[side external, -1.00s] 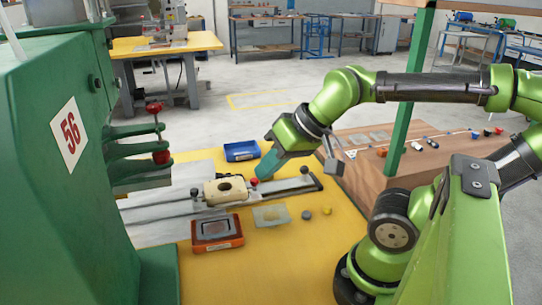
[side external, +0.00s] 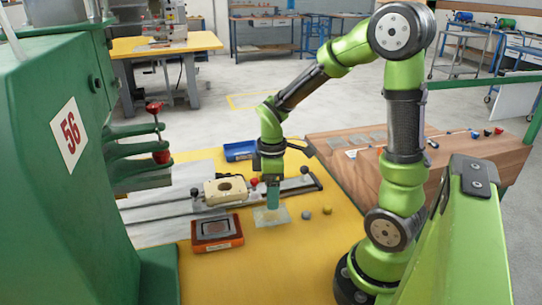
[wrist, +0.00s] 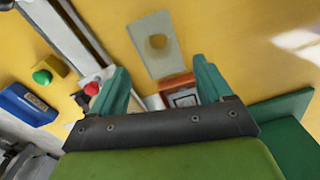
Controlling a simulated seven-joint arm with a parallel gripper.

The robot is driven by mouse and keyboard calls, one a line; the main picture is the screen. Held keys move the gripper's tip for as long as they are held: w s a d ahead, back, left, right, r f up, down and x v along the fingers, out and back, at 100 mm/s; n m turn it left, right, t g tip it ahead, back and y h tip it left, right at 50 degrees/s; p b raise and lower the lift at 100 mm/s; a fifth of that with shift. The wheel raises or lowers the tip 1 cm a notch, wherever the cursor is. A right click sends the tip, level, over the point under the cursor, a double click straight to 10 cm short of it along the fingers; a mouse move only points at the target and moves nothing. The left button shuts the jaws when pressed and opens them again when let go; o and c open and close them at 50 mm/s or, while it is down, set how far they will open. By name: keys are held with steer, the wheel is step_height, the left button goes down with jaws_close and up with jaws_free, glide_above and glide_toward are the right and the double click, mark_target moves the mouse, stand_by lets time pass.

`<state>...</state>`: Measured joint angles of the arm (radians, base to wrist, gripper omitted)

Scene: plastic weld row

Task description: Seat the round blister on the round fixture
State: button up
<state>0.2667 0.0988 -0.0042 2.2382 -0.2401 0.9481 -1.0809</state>
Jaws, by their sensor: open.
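The round blister (side external: 262,218) is a clear, flat sheet with a round dome, lying on the yellow table in front of the rail. In the wrist view the blister (wrist: 150,65) lies just past the fingertips, its dome in the middle. My gripper (side external: 272,208) points down over the blister, its teal fingers covering part of it. In the wrist view my gripper (wrist: 158,75) is open, with nothing held between the fingers. The round fixture (side external: 213,196), a cream block with a round opening, sits on the rail to the left of my gripper.
An orange-rimmed tray (side external: 239,241) stands left of the blister. A blue bin (side external: 240,151) is behind the rail. A small grey piece (side external: 306,215) and a yellow piece (side external: 327,210) lie right of the blister. The green press (side external: 60,190) stands at the left.

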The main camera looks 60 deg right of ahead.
steer(key=shift+n, duration=0.9)
steer(key=shift+f, duration=3.35)
steer(key=c, duration=0.6)
steer(key=shift+c, duration=0.2)
steer(key=shift+w, duration=0.1)
steer(key=shift+r, duration=2.25)
